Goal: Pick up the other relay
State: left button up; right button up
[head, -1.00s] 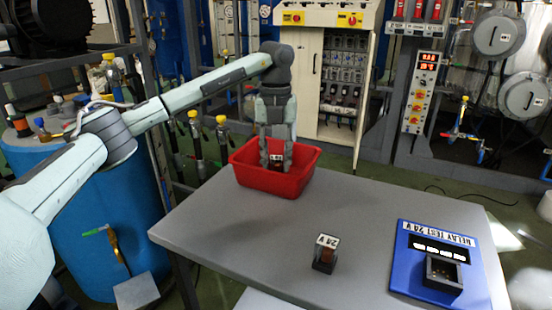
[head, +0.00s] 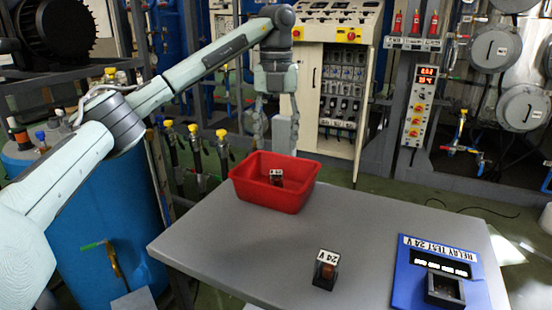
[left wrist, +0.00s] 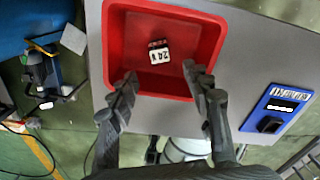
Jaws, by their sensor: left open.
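My right gripper is not in view.
The blue relay test board (head: 440,272) with an empty-looking dark socket (head: 445,288) lies at the table's right. An open cabinet (head: 335,90) stands behind.

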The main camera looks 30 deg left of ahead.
aim_at(327, 264)
jog(key=k, duration=1.5)
